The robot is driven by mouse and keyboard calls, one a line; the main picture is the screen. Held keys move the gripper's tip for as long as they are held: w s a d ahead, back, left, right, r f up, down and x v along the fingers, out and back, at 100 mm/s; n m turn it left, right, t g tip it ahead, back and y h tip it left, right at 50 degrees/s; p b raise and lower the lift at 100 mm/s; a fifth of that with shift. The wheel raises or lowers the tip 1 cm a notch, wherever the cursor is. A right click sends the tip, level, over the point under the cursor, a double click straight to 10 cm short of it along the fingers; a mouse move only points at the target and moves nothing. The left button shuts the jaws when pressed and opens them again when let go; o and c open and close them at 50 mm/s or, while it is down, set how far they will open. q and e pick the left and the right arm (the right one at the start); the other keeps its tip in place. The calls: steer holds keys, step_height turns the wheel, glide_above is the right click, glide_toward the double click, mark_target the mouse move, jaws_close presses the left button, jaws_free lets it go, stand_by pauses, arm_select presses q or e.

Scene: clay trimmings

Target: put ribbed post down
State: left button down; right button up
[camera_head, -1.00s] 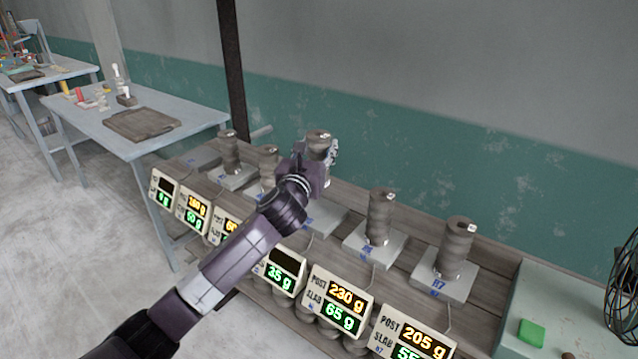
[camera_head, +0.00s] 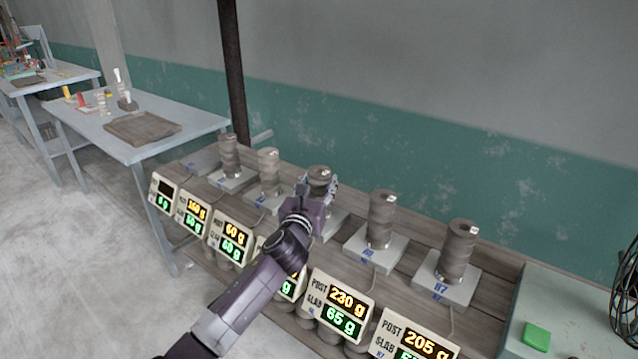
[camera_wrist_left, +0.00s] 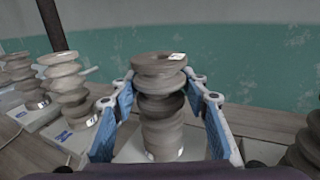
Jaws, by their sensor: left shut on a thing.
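A grey-brown ribbed post (camera_head: 319,176) stands upright at the middle of the row, with a small white tag on its top. My left gripper (camera_head: 322,188) is shut on it. In the left wrist view the same post (camera_wrist_left: 160,105) is between the two blue-padded fingers (camera_wrist_left: 165,110), over a pale slab (camera_wrist_left: 135,150). Its foot looks to be at the slab, but I cannot tell if it bears on it. The slab is mostly hidden behind my arm in the head view. My right gripper is not in view.
Similar ribbed posts stand on slabs at both sides, the closest being one to the right (camera_head: 381,220) and one to the left (camera_head: 268,172). Lit gram displays (camera_head: 341,308) line the front. A green block (camera_head: 536,335) lies on the cabinet at the right.

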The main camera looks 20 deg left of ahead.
arm_select(q)
steer(key=c, duration=1.4)
jaws_free()
steer(key=shift+f, duration=0.1)
steer(key=shift+o, duration=1.3)
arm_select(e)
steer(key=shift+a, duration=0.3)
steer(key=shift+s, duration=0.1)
arm_select(q)
steer(key=shift+r, duration=0.2)
steer(key=shift+s+f, duration=0.1)
steer(key=shift+s, duration=0.15)
steer(key=s, duration=1.1)
steer(key=shift+s+d, duration=0.3)
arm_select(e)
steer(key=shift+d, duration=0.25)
